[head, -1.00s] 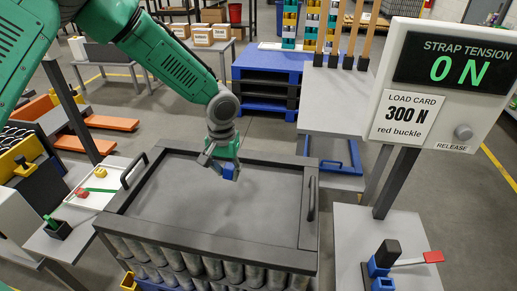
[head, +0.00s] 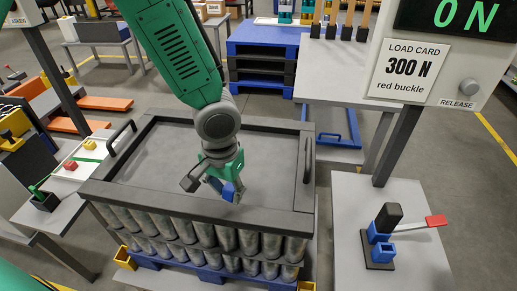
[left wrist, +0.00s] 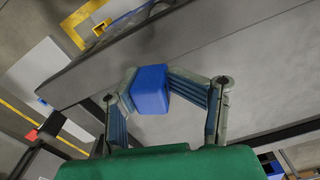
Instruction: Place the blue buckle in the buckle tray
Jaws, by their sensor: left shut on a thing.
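The blue buckle (head: 229,190) is a small blue block. My left gripper (head: 218,182) is shut on it and holds it above the near part of the grey-topped crate. In the left wrist view the buckle (left wrist: 150,90) sits between the fingertips (left wrist: 145,88). A white tray (head: 86,168), which looks like the buckle tray, lies on a side table to the left. A red block (head: 71,165) and a yellow block (head: 89,145) are on it. My left gripper is apart from the tray, to its right. My right gripper is not in view.
The crate (head: 265,204) has a dark raised rim and handles, with rows of cans below. A strap tester (head: 380,235) with a red lever stands on the right table (head: 350,195). The tension display (head: 440,50) rises behind it. A small dark holder (head: 45,202) stands near the tray.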

